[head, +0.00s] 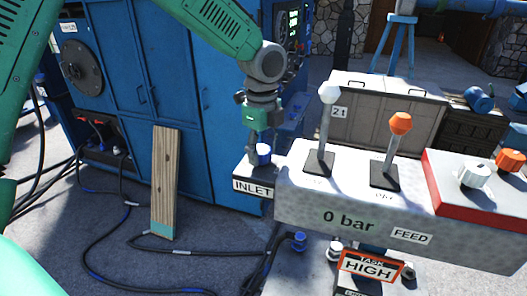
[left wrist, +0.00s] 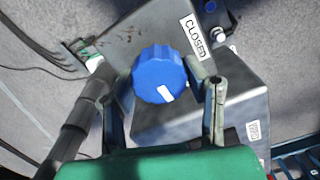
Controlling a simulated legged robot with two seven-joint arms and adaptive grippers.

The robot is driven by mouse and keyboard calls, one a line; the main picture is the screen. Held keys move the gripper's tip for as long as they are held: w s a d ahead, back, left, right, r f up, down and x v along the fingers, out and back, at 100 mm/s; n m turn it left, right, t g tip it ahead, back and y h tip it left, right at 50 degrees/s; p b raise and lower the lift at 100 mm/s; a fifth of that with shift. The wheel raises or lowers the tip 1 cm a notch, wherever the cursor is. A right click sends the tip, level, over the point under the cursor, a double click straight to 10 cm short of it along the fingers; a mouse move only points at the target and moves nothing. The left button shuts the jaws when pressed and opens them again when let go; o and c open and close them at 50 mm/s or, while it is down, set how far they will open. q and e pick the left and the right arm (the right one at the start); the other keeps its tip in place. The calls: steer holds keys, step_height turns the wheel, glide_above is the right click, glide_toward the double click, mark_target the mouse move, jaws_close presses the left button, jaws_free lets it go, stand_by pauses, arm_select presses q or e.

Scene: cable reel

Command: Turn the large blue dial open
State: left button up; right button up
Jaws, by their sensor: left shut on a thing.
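The large blue dial (head: 264,151) sits on top of the box labelled INLET (head: 253,186). In the left wrist view the ribbed dial (left wrist: 157,72) has a white mark at its lower right rim. A CLOSED label (left wrist: 193,36) lies up and right of it. My left gripper (head: 257,146) reaches down over the dial. Its fingers are on both sides of the dial, shut on it, also in the left wrist view (left wrist: 160,80). The exact finger contact is partly hidden. My right gripper is not in view.
Right of the dial, the grey console (head: 350,213) reads 0 bar and carries a white-knobbed lever (head: 327,110) and an orange-knobbed lever (head: 398,130). A wooden plank (head: 165,180) leans on the blue cabinet (head: 150,60). Cables lie on the floor.

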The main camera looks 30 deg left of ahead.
mark_target(262, 148)
arm_select(q)
steer(key=shift+w+r, duration=0.1)
steer(key=o, duration=1.2)
steer(key=shift+c, duration=0.2)
steer(key=shift+a, duration=0.15)
steer(key=shift+r, duration=0.4)
step_height(262, 148, up, 11)
steer(key=shift+w, duration=0.15)
